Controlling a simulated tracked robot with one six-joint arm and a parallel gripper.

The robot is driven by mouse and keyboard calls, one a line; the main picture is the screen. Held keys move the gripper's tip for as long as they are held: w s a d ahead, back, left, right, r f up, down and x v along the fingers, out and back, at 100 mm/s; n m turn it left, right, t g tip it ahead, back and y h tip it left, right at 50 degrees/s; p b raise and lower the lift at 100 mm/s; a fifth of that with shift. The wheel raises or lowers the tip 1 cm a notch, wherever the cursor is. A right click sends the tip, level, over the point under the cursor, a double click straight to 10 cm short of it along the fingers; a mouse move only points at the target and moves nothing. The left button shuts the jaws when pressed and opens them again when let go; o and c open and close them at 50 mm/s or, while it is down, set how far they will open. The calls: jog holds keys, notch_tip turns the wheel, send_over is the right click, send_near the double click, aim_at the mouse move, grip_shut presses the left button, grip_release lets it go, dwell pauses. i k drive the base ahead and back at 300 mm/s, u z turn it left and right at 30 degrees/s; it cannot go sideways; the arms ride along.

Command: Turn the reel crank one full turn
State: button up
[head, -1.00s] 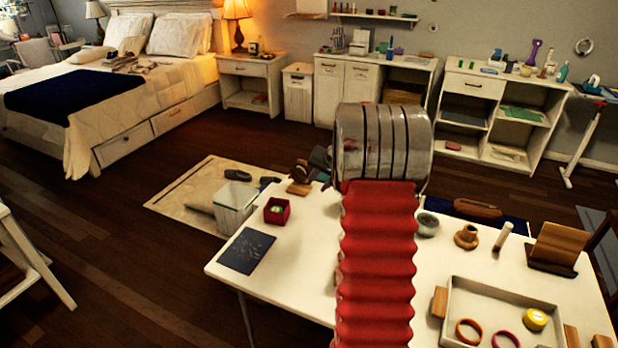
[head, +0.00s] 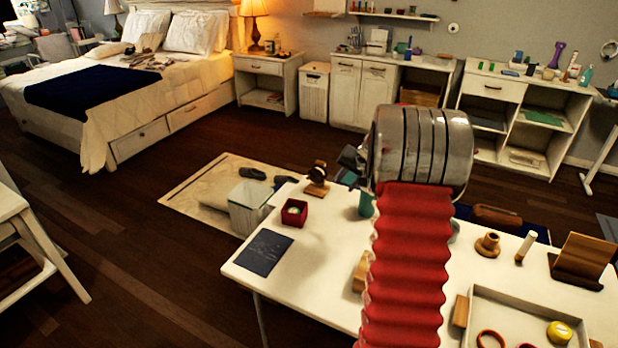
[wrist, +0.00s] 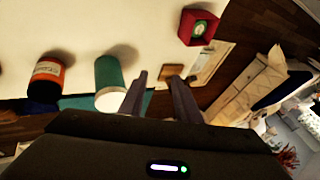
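I cannot make out a reel or a crank for certain in either view. In the wrist view my gripper (wrist: 158,78) has its two fingers apart, with nothing held between them. Beyond the fingertips is a small wooden stand (wrist: 169,73). In the head view a wooden stand with a dark round top (head: 317,178) is at the table's far left edge. My red-sleeved arm and its metal joint hide the middle of the table, and most of my gripper is hidden behind them.
The white table (head: 325,265) holds a red box (head: 294,211), which also shows in the wrist view (wrist: 198,26), a dark flat sheet (head: 264,252), a green cylinder (wrist: 109,82), an orange cylinder (wrist: 47,75) and a grey tray (head: 478,292). Dark floor lies left of the table.

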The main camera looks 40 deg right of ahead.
aim_at(318, 173)
jog(key=i, duration=0.95)
jog(key=u, duration=0.05)
